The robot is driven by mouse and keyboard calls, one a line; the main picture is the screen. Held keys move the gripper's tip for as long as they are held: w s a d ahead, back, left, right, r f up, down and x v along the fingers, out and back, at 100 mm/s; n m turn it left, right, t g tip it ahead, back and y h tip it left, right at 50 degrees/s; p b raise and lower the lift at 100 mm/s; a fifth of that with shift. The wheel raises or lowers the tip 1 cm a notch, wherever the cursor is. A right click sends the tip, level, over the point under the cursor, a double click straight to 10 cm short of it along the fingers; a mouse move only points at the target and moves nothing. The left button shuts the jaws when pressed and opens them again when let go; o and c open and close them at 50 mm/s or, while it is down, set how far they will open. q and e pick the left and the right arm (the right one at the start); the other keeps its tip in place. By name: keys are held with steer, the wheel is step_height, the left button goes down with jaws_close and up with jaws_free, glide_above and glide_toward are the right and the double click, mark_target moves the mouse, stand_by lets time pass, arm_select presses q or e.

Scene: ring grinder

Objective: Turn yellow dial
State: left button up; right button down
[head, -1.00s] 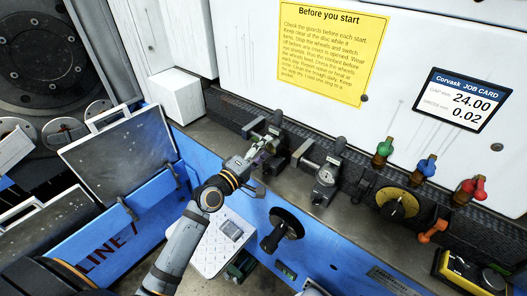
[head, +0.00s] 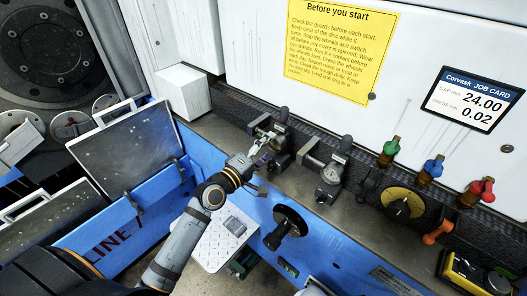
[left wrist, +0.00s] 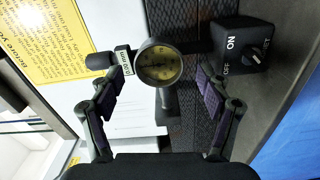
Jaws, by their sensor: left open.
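A round yellow dial (head: 402,203) with a black knob in its middle sits on the dark strip at the right in the head view. My left gripper (head: 262,163) is open and empty, at the left fixture (head: 268,138), well to the left of that dial. In the left wrist view, a round gauge (left wrist: 159,63) with a dull yellow face shows ahead, between and beyond the fingers of my open left gripper (left wrist: 163,85). I cannot tell whether they touch it. My right gripper is not in view.
A second fixture with a small gauge (head: 331,173) stands right of my left gripper. A black handwheel (head: 288,228) juts from the blue front. Green (head: 389,151), blue (head: 432,168) and red (head: 478,190) valves line the right. A black ON/OFF switch box (left wrist: 243,45) stands beside the gauge.

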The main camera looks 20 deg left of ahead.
arm_select(q)
steer(key=v, duration=0.6)
steer(key=shift+s, duration=0.4)
